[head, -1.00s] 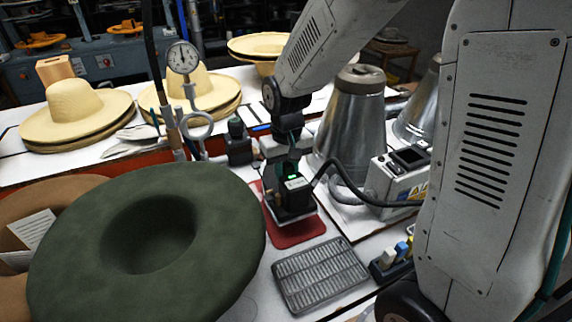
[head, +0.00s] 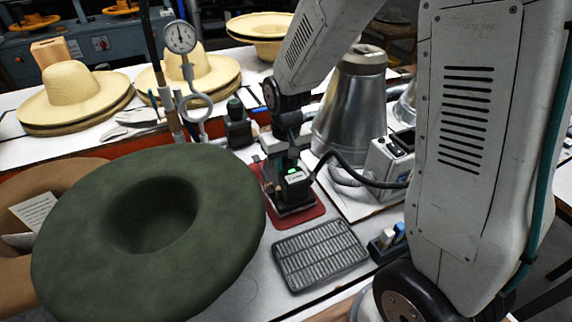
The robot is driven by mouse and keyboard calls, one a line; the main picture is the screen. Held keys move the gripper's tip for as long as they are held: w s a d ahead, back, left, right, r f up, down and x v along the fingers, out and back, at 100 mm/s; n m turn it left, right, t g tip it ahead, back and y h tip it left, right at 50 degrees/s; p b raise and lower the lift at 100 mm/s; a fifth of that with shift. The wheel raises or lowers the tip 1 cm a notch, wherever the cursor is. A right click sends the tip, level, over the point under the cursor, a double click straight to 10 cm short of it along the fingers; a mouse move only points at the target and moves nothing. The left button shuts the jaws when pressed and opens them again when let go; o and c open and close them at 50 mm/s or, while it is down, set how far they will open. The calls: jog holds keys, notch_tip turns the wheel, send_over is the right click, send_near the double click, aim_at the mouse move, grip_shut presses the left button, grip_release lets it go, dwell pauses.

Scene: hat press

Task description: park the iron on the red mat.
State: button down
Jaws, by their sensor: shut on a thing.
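The iron (head: 294,190) is a small dark block with a pale label, a green light and a black cord on its right. It is over the red mat (head: 308,214), whose front and left edges show around it. I cannot tell whether its base touches the mat. My gripper (head: 289,165) is shut on the top of the iron from above. The fingertips are small and dark against the iron, and the iron hides the middle of the mat.
A grey ribbed tray (head: 320,254) lies in front of the mat. A big green felt hat (head: 150,240) fills the left. A metal cone (head: 350,105) and a control box (head: 389,160) stand to the right. A dial gauge (head: 180,37) stands behind.

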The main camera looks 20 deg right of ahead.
jog(key=shift+w+f, duration=0.1)
jog(key=shift+f, duration=0.05)
dwell(0.5)
jog(key=c, duration=1.1)
grip_release()
jog(key=shift+f, duration=0.1)
notch_tip(320, 180, up, 8)
jog(key=shift+f, duration=0.1)
jog(key=s+g, duration=0.1)
jog(key=s, duration=0.2)
jog(key=shift+s+d, duration=0.15)
jog(key=shift+s, duration=0.05)
jog(key=s+d+r+t, duration=0.1)
jog(key=s+r, duration=0.5)
jog(key=s, duration=0.4)
jog(key=s+d+r+t, duration=0.1)
jog(key=s+r, duration=0.5)
jog(key=s, duration=0.3)
jog(key=shift+s+d, duration=0.4)
